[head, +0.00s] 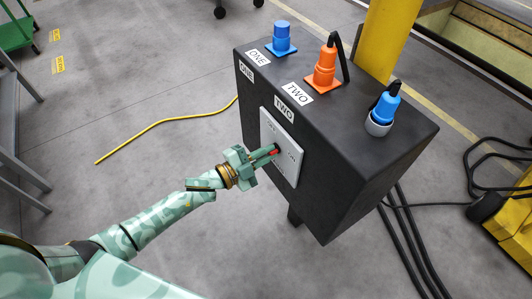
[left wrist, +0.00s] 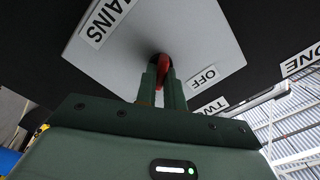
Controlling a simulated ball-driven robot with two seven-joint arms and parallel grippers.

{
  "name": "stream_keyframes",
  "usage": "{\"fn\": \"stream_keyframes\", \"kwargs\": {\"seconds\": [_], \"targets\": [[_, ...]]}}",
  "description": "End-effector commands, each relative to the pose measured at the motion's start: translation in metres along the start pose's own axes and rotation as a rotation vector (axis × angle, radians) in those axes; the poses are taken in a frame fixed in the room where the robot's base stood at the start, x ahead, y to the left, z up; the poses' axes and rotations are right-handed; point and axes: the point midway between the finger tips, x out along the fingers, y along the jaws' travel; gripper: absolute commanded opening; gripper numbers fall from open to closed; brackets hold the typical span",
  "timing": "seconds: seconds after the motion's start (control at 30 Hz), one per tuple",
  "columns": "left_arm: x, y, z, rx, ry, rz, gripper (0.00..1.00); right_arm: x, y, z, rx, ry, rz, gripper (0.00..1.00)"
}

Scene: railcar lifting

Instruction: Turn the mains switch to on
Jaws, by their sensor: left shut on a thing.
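The mains switch has a red handle (head: 275,152) on a light grey plate (head: 294,170) on the side of a black box. The plate carries an ON label at its right and a fainter label near its top. My left gripper (head: 272,153) is shut on the red handle. In the left wrist view, my left gripper's fingers (left wrist: 161,84) close around the red handle (left wrist: 162,66). There the plate (left wrist: 190,35) shows MAINS and OFF labels; ON is not visible. The fingers partly cover the handle, so its exact setting is hard to tell. My right gripper is not in view.
The black box (head: 385,165) has a blue plug (head: 281,40), an orange plug (head: 323,70) and another blue plug (head: 384,107) on top. A yellow post (head: 388,35) stands behind. A yellow cable (head: 165,121) and black cables lie on the floor.

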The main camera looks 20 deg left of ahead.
Motion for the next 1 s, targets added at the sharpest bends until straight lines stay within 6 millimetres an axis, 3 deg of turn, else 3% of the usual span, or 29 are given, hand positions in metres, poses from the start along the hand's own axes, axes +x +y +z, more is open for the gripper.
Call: {"fn": "stream_keyframes", "kwargs": {"seconds": [0.77,0.8,0.83,1.0], "targets": [[-0.0008,0.002,0.0007,0.099,-0.002,0.003,0.0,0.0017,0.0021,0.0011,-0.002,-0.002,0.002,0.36],[-0.0008,0.002,0.0007,0.099,-0.002,0.003,0.21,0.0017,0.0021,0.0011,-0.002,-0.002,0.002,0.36],[-0.0007,0.0019,0.0007,0.099,-0.002,0.003,0.29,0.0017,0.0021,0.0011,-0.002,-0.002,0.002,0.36],[-0.0004,0.0013,0.0004,0.098,-0.001,0.002,0.32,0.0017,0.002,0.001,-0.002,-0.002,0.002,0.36]]}}
